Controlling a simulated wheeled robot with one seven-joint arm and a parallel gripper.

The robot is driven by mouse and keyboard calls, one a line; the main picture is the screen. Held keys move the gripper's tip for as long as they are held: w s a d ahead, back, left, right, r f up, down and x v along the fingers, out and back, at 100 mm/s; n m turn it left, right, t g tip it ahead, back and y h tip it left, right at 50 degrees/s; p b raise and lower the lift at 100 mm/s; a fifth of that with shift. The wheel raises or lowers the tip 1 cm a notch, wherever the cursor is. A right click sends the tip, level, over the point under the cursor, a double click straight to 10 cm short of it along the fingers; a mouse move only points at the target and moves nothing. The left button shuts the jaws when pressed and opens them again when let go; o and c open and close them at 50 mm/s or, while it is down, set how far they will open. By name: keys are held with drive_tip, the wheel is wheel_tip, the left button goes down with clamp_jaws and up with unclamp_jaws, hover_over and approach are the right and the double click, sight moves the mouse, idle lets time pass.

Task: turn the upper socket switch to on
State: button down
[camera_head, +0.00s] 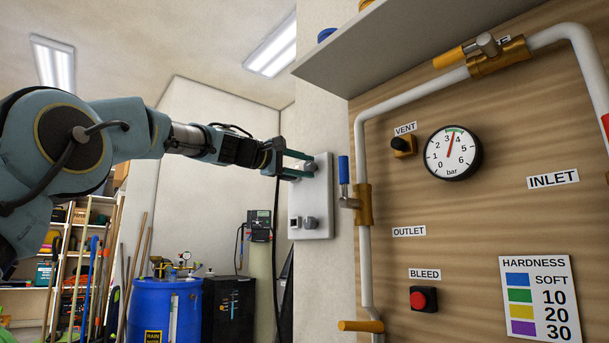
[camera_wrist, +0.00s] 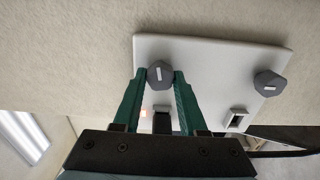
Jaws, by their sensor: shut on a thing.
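A white socket panel (camera_head: 322,188) is on the wall and has two grey knob switches. My gripper (camera_head: 303,165) reaches the upper switch, which its fingers largely hide in the head view. In the wrist view the green fingertips are shut on the upper switch (camera_wrist: 160,72), one on each side. Its white mark runs roughly along the fingers. The lower switch (camera_head: 311,222) is free, and its mark lies crosswise in the wrist view (camera_wrist: 270,83). A small orange-red glow (camera_wrist: 144,113) shows by the left finger.
A blue-handled valve (camera_head: 344,170) and white pipe stand close right of the panel. A shelf (camera_head: 400,38) juts out above. A gauge (camera_head: 452,153), a vent knob (camera_head: 403,145) and a red bleed button (camera_head: 422,299) are on the wooden board. A blue barrel (camera_head: 166,305) stands below left.

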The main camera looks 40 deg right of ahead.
drive_tip(key=shift+m+b, duration=0.5)
drive_tip(key=shift+m, duration=0.6)
drive_tip(key=shift+c, duration=2.3)
unclamp_jaws()
drive_tip(key=a+b, duration=0.4)
drive_tip(key=a, duration=0.6)
drive_tip(key=shift+w+a, duration=0.3)
drive_tip(key=shift+a, duration=0.1)
